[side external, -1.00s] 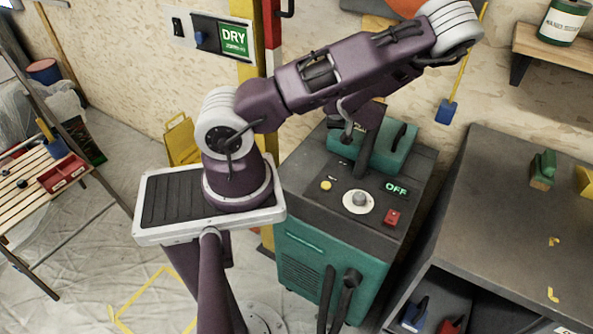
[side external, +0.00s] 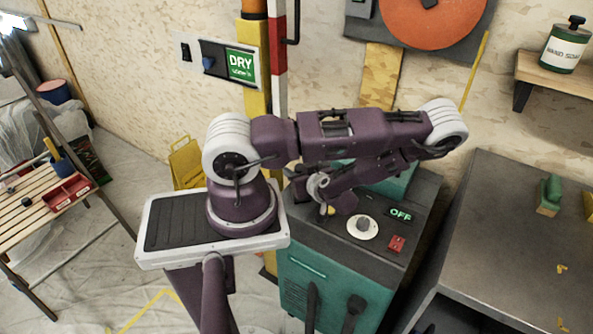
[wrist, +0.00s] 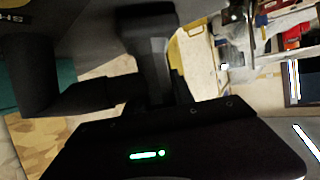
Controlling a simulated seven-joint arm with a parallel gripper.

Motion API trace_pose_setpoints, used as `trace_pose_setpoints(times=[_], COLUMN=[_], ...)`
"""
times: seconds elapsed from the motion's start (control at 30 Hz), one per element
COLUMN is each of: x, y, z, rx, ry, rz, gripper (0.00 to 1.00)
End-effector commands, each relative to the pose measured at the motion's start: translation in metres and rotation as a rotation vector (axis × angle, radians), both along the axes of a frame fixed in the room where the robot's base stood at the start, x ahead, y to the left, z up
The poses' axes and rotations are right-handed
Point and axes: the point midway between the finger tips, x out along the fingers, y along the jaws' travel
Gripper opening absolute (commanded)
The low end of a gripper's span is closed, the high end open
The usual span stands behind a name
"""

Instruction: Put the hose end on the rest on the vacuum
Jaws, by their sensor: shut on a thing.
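The vacuum (side external: 345,270) is a teal cabinet with a dark top, a white dial, a red switch and a lit OFF sign. My gripper (side external: 318,190) is low over the left part of its top, partly hidden by my arm. In the wrist view, the gripper housing with a green light fills the bottom. A dark, blocky piece, which looks like the hose end (wrist: 150,50), shows at the jaws, dim against the black. My gripper is shut on it. I cannot make out the rest, or whether the piece touches it.
A dark workbench (side external: 500,230) stands right of the vacuum, with a green block (side external: 549,195) on it. A yellow post (side external: 258,105) and a wall with a DRY sign (side external: 241,66) are behind. A slatted wooden bench (side external: 30,215) is at left.

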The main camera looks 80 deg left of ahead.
Motion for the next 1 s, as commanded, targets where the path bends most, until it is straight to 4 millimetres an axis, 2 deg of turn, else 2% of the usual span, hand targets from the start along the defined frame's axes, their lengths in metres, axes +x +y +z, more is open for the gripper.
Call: trace_pose_setpoints(times=[0.2,0.23,0.33,0.7,0.77,1.0], x=[0.000,0.000,0.000,0.002,0.005,0.019], y=[0.000,0.000,0.000,-0.003,-0.010,-0.062], z=[-0.001,-0.001,-0.001,0.002,0.005,0.026], rx=[0.000,0.000,0.000,-0.001,-0.001,-0.002], ry=[0.000,0.001,0.000,-0.001,-0.001,-0.005], rz=[-0.001,0.000,0.000,-0.002,-0.005,-0.008], gripper=[0.00,0.32,0.51,0.51,0.51,0.51])
